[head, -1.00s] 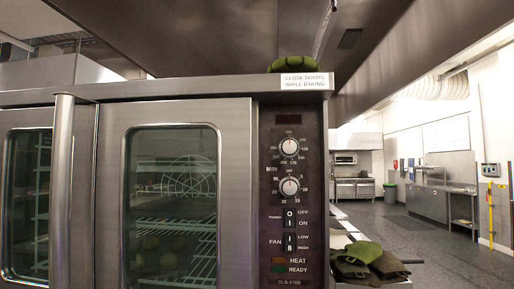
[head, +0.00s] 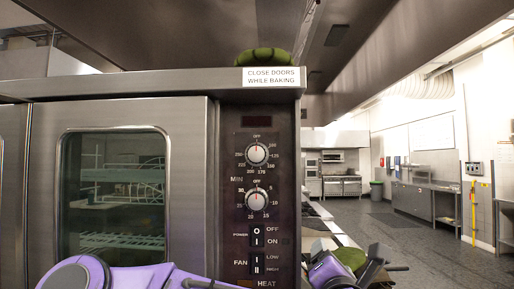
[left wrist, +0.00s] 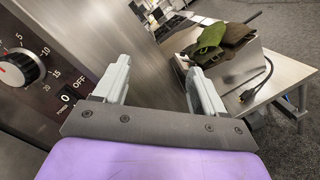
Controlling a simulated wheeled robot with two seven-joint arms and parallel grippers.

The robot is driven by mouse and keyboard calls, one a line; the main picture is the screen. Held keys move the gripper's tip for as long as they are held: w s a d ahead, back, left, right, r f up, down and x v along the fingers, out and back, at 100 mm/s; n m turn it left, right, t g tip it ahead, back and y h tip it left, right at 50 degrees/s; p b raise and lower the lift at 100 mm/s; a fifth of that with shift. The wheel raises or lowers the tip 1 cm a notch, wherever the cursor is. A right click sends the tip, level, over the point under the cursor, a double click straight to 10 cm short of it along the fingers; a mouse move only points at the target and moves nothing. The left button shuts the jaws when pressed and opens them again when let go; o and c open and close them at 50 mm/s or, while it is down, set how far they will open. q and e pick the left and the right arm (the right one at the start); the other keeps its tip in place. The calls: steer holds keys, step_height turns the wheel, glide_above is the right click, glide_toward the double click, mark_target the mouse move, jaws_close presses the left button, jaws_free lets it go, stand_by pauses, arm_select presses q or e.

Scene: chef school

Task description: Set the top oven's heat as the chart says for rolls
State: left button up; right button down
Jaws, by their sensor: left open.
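The oven (head: 120,110) fills the left of the head view. Its dark control panel has an upper heat knob (head: 257,153) marked in hundreds and a lower MIN knob (head: 257,200). Both red marks appear to point up at OFF. The lower knob also shows at the left wrist view's left edge (left wrist: 20,68). My left gripper (head: 366,264) is open and empty, low beside the panel's right edge. Its two grey fingers stand apart in the left wrist view (left wrist: 162,82), touching no knob. No heat chart is readable. My right gripper is out of view.
Power (head: 256,236) and fan (head: 256,263) switches sit below the knobs. Green and brown mitts (left wrist: 215,42) lie on a metal surface right of the oven, with a black cord (left wrist: 258,82) near them. A sign (head: 270,77) is on the oven's top edge. Open floor lies to the right.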

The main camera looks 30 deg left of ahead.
arm_select(q)
steer(key=s+a+r+n+y, duration=0.15)
steer(key=s+r+n, duration=0.25)
steer(key=r, duration=0.4)
steer(key=s+a+r+n+y, duration=0.1)
steer(key=s+a+r+n, duration=0.25)
steer(key=r, duration=0.45)
steer(key=n+g, duration=0.2)
steer(key=n, duration=0.4)
glide_toward(256, 153)
steer(key=p+x, duration=0.5)
steer(key=x, duration=0.3)
steer(key=shift+w+a+r+p, duration=0.2)
steer(key=shift+a+p, duration=0.05)
steer(key=shift+p, duration=0.15)
steer(key=shift+w+a, duration=0.15)
steer(key=shift+w, duration=0.05)
steer(key=shift+f, duration=0.15)
steer(key=shift+w, duration=0.1)
steer(key=c, duration=1.1)
steer(key=shift+o, duration=0.2)
